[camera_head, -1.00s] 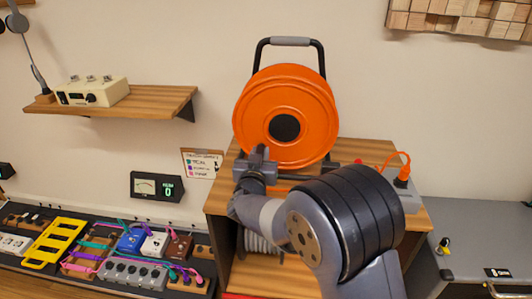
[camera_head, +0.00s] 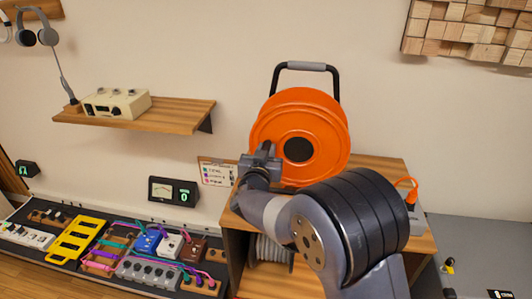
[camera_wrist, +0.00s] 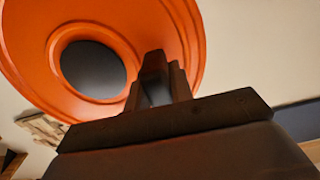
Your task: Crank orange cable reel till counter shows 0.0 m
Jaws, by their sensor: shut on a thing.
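The orange cable reel (camera_head: 320,115) stands upright on a wooden cabinet, with a black hub (camera_head: 298,149) and a black carrying frame. In the wrist view the reel (camera_wrist: 25,45) fills the upper left. My gripper (camera_head: 265,153) is at the reel's lower left face, left of the hub. It is shut on a small dark part, apparently the crank handle, mostly hidden between the fingers; the gripper (camera_wrist: 155,78) also shows in the wrist view. A dark meter box (camera_head: 173,191) with a green readout is at the left; its digits are too small to read surely.
The wooden cabinet (camera_head: 385,163) bears the reel, and an orange plug (camera_head: 411,190) is at its right. A shelf (camera_head: 185,112) holds a cream device (camera_head: 117,103). A pedalboard with several pedals is at lower left.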

